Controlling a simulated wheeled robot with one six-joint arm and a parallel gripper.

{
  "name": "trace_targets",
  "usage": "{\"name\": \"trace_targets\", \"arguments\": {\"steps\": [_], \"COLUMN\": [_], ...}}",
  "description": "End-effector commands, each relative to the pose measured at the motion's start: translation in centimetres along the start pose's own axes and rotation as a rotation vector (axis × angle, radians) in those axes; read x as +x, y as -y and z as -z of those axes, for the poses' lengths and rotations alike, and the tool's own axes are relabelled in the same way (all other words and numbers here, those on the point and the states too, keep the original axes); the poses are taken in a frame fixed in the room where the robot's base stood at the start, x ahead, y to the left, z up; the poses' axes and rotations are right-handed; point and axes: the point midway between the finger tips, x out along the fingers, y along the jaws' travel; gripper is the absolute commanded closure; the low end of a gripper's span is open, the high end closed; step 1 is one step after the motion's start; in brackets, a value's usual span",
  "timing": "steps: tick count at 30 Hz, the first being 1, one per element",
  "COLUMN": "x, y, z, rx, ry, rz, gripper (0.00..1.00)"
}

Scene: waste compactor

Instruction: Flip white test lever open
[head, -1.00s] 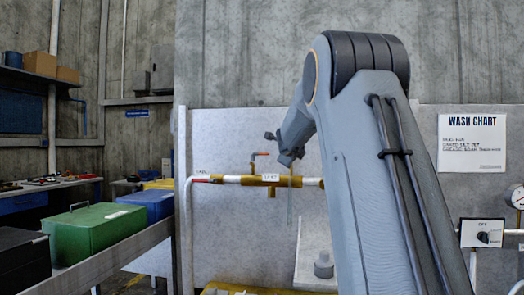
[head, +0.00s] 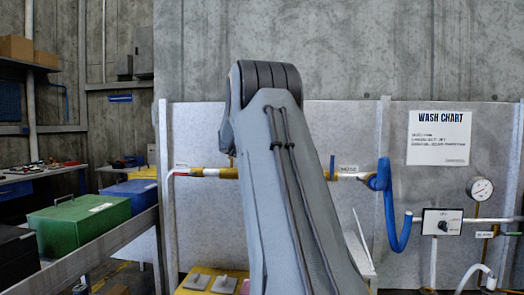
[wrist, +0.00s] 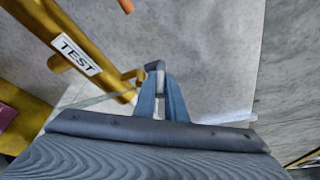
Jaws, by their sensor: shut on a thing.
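The brass-yellow pipe (wrist: 45,28) with the TEST label (wrist: 76,54) crosses the upper left of the wrist view. A short yellow stub points from it towards my fingers. My gripper (wrist: 159,88) is shut on a small pale lever (wrist: 160,78) beside this pipe. The lever shows only partly between the blue-grey fingers, and its exact angle is hard to tell. In the head view the left part of the yellow pipe (head: 222,173) shows, but my arm hides the gripper and the lever.
An orange handle end (wrist: 127,5) shows at the top of the wrist view. In the head view a HOSE label (head: 348,169), a blue hose (head: 400,235), a gauge (head: 481,189) and a dial box (head: 441,222) are on the right. Green (head: 80,224) and blue (head: 132,197) boxes stand left.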

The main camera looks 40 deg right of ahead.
Motion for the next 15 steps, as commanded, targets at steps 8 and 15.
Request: {"name": "trace_targets", "arguments": {"steps": [8, 15], "x": [-0.09, -0.17], "y": [0.37, -0.05], "z": [-0.32, -0.26], "rx": [0.003, 0.000], "ry": [0.006, 0.004], "rz": [0.004, -0.001], "gripper": [0.71, 0.71]}}
